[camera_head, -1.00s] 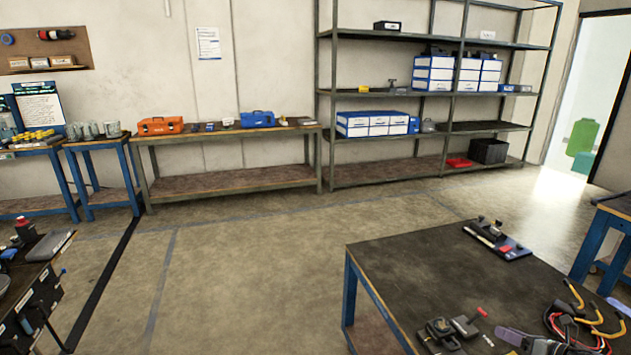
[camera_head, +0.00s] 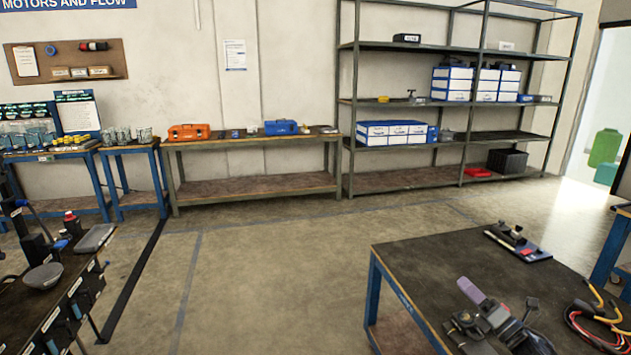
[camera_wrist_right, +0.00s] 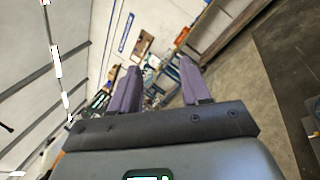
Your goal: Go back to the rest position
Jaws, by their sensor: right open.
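My right gripper (camera_head: 471,291) shows in the head view at the lower right, in front of or over the dark-topped table (camera_head: 430,258). Its purple finger points up and left. In the right wrist view, its two purple fingers (camera_wrist_right: 159,72) stand well apart with nothing between them. Beyond them lie the room's wall and shelves, seen tilted. I cannot make out my left gripper in either view.
A tool block (camera_head: 518,242) sits on the table's far part, and a bundle of cables (camera_head: 596,325) lies at its right. A cluttered dark bench (camera_head: 45,305) stands at the left. Open floor (camera_head: 265,270) lies between them. Benches and a tall shelf (camera_head: 462,105) line the back wall.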

